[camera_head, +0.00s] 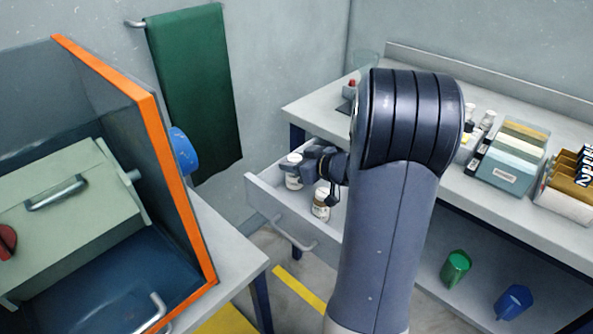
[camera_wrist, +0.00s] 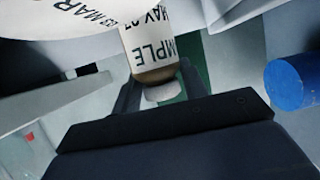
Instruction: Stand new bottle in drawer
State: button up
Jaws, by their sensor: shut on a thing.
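A small white-labelled bottle (camera_head: 293,178) with a pale cap is upright at my gripper (camera_head: 300,160), inside the outline of the open drawer (camera_head: 268,204). My gripper is shut on this bottle. In the wrist view its fingers lie either side of the bottle's cap end, and the bottle (camera_wrist: 148,45) appears upside down with printed letters. Whether its base touches the drawer floor is hidden. A second bottle (camera_head: 321,207) with a white cap and brownish band stands in the drawer, nearer its front. A large lettered white shape fills the wrist view's upper left.
My arm hides the drawer's right part. The counter (camera_head: 309,108) above carries small bottles, a box of files (camera_head: 500,177) and a rack (camera_head: 567,200).

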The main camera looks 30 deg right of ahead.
jog(key=shift+f, duration=0.9)
jog(key=shift+f, duration=0.6)
jog(key=o, duration=1)
jog(key=shift+r, duration=0.15)
jog(key=p+v, duration=0.1)
jog(key=v, duration=0.4)
jog(key=r+p+v, duration=0.1)
jog(key=v, duration=0.5)
jog(key=shift+w, duration=0.15)
jog(key=shift+s+d+r, duration=0.2)
jog(key=shift+s+r, duration=0.05)
jog(key=shift+s, duration=0.35)
